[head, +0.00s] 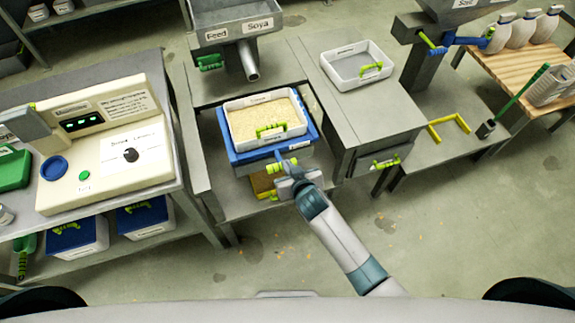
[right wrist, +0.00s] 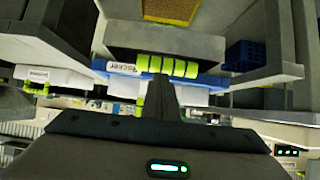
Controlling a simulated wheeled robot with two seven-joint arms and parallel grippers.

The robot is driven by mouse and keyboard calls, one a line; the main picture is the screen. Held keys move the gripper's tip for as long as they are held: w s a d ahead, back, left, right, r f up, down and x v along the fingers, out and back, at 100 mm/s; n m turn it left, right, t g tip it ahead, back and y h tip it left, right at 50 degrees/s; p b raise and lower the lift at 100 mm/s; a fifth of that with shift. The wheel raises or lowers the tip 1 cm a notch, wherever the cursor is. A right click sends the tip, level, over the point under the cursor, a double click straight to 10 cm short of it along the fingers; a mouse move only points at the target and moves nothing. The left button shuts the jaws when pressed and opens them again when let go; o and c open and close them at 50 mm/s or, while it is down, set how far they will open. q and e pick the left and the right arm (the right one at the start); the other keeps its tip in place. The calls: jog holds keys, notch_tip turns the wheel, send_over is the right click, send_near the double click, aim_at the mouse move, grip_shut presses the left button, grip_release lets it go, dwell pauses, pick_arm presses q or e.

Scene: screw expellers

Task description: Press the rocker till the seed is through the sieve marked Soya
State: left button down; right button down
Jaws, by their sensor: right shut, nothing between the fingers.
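A white sieve tray (head: 285,133) holds a bed of pale yellow seed (head: 262,115) and has a green-striped handle at its front. The label on its back rim is too small to read surely. It sits on a blue frame (head: 240,157) under the hopper. In the right wrist view the blue bar (right wrist: 212,82) bears a label reading Rocker and a green-striped grip (right wrist: 167,66). My right gripper (head: 283,164) is shut and empty at the frame's front, close to the green-striped grip; contact is unclear. My left gripper is not in view.
A hopper (head: 212,20) labelled Feed and Soya stands behind the tray with a spout. A control panel (head: 105,140) is at left. An empty white tray (head: 345,82) sits on the right bench. A yellow-brown tray (head: 262,185) lies below the blue frame.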

notch_tip(320, 180, down, 6)
jog(key=b, duration=0.3)
jog(key=shift+s+d+b, duration=0.15)
jog(key=shift+s+b, duration=0.15)
jog(key=shift+s, duration=0.15)
jog(key=shift+r, duration=0.2)
